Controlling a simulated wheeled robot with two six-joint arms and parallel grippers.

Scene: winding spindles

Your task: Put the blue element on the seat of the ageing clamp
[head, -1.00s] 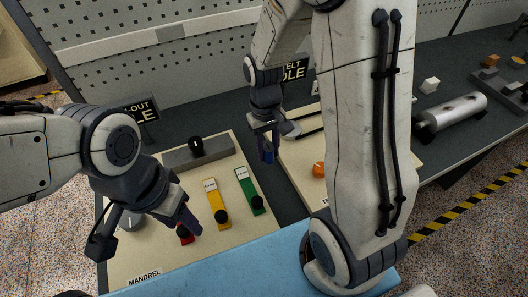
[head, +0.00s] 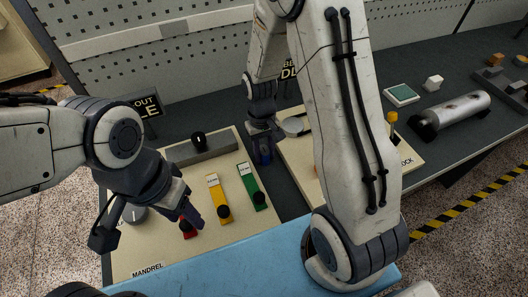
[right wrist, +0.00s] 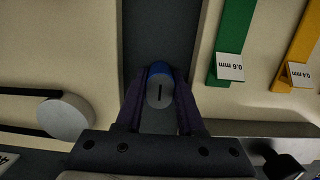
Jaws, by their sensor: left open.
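The blue element (right wrist: 159,88) is a small cylinder with a grey, slotted end face and a blue side. In the right wrist view it sits between the two dark purple fingers of my right gripper (right wrist: 157,100), which look closed against its sides. In the head view, the right gripper (head: 262,150) points down over the dark strip between the two cream boards. My left gripper (head: 190,212) is open beside the red strip (head: 187,228) on the left board. I cannot identify the ageing clamp or its seat with certainty.
Yellow (head: 219,199) and green (head: 252,186) strips with black knobs lie on the left board (head: 150,255). Behind them is a grey bar (head: 215,146). A metal cylinder (head: 462,108), a white cube (head: 433,83) and a green-topped pad (head: 402,94) stand at right. My right arm covers much of the right board.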

